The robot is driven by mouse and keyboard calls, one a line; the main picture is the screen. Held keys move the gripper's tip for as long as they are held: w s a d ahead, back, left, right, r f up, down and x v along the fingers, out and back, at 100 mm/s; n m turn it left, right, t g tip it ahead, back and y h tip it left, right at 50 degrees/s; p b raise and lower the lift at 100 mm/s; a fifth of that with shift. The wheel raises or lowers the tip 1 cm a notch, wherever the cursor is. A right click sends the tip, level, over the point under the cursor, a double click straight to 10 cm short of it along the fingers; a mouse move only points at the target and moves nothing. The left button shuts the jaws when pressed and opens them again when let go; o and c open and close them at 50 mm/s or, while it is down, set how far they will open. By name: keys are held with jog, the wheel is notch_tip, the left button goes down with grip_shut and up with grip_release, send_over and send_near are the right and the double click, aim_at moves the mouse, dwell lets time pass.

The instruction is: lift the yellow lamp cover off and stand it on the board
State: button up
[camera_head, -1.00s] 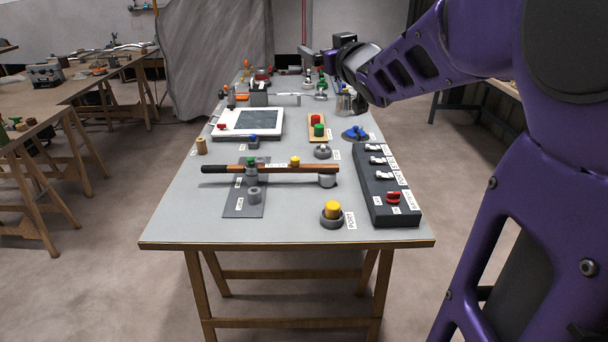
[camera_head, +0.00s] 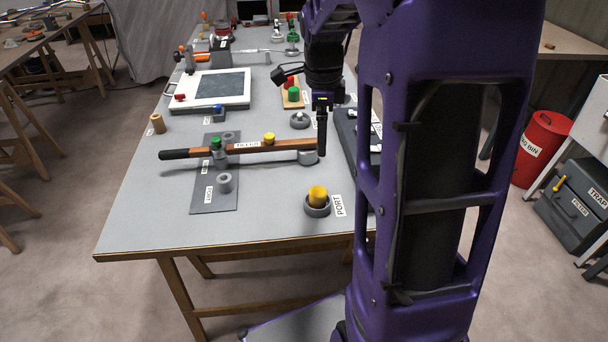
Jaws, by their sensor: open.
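The yellow lamp cover (camera_head: 318,194) is a short yellow cylinder seated upright in a round grey base (camera_head: 317,210) beside a PORT label, near the table's front edge. A small wooden board (camera_head: 300,103) farther back bears a red and a green cylinder; my arm partly covers it. My gripper (camera_head: 322,150) points down above the table, behind the yellow cover and apart from it, near the tiller's right end. It is open and seen nearly edge-on, with nothing visible between its fingers.
The brown tiller (camera_head: 240,149) lies across the table on supports, with a small yellow knob (camera_head: 269,138) on it. A dark switch panel (camera_head: 346,135) is partly hidden by my arm. A grey plate (camera_head: 200,197) lies left of the cover. The table's front left is clear.

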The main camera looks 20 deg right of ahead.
jog(key=m+b, duration=0.1)
jog(key=b, duration=0.1)
send_over(319, 191)
jog(key=shift+g+y, duration=0.3)
jog(key=shift+g, duration=0.1)
jog(key=f, duration=1.2)
jog(key=shift+a, duration=0.25)
jog(key=shift+d+f, duration=0.2)
jog(key=shift+f, duration=2.7)
jog(key=shift+c, duration=0.2)
jog(key=c, duration=1.4)
notch_tip(319, 191, up, 10)
jog(key=shift+r+p, duration=0.1)
jog(key=shift+p, duration=0.35)
